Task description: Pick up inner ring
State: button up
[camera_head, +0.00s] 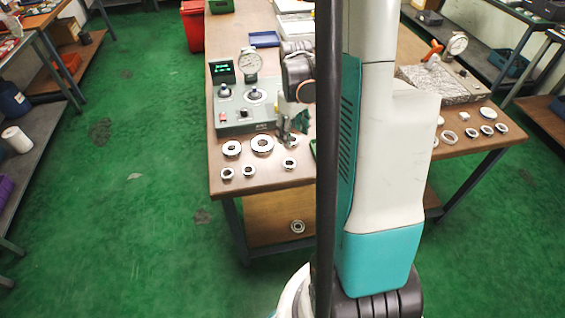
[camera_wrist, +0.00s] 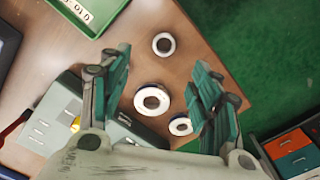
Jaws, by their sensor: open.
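Several metal bearing rings lie flat on the brown workbench (camera_head: 275,182). In the head view, left of my arm, there are two larger rings (camera_head: 231,148) (camera_head: 262,144) and smaller ones (camera_head: 289,163) (camera_head: 248,170) (camera_head: 227,172). I cannot tell which is the inner ring. My gripper (camera_head: 290,132) is open above the bench, close to these rings. In the wrist view, the open gripper (camera_wrist: 162,64) has one ring (camera_wrist: 164,43) near its fingertip line and a larger ring (camera_wrist: 152,99) between its fingers. A third ring (camera_wrist: 180,126) lies by the right finger. The gripper holds nothing.
A grey measuring device (camera_head: 245,115) with a dial gauge (camera_head: 250,62) stands behind the rings. More rings (camera_head: 471,132) lie right of my arm. A green tray (camera_wrist: 105,12) is at the wrist view's top left. Another ring (camera_head: 297,226) lies below the bench top. Open green floor lies left.

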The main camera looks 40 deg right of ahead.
jog(key=b, duration=0.2)
send_over(290, 166)
jog(key=f, duration=0.7)
jog(key=shift+w+d+f, duration=0.1)
jog(key=shift+d, duration=0.25)
jog(key=shift+a+f+b, duration=0.2)
jog(key=shift+f+b, duration=0.5)
jog(key=shift+f, duration=0.65)
jog(key=shift+a+f+b, duration=0.15)
jog(key=shift+f+b, duration=0.55)
jog(key=shift+f, duration=0.6)
jog(key=shift+r, duration=0.1)
jog(key=c, duration=1.1)
